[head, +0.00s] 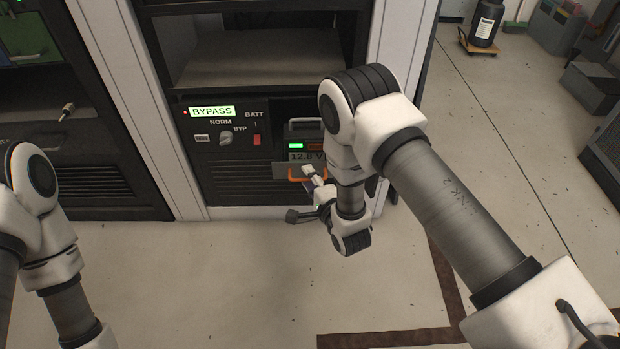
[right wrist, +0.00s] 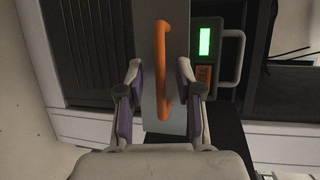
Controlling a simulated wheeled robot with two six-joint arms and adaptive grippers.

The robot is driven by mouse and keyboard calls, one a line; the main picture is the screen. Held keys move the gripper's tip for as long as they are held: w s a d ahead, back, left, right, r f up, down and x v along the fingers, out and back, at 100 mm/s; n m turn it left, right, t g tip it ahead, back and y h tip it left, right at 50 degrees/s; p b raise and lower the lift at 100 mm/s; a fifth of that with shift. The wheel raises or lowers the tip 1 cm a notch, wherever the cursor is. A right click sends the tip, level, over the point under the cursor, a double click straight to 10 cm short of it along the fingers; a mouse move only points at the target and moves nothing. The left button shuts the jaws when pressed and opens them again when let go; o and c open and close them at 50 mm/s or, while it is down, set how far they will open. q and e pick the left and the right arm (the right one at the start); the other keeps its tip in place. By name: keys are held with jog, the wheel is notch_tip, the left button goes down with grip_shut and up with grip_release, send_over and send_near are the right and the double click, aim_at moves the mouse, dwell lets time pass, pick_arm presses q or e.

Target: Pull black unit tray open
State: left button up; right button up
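The black unit (head: 225,178) sits low in the middle rack, with a lit BYPASS display, a knob and a red switch. In its right bay is a tray with a grey front (head: 284,170) and an orange handle (head: 292,179). A battery (head: 305,140) with a 12.8 V readout and a carrying handle shows behind that front. How far the tray stands out is hard to tell. My right gripper (head: 309,187) is at the tray front. In the right wrist view its open fingers (right wrist: 160,100) stand on either side of the orange handle (right wrist: 162,70), apart from it. My left gripper is out of view.
An open shelf (head: 260,62) is above the unit. A second rack (head: 85,165) stands at left. The floor (head: 240,275) before the unit is clear. A dark bottle on a small dolly (head: 480,47) and grey boxes stand at the far right.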

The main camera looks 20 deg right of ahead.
jog(key=v, duration=1.2)
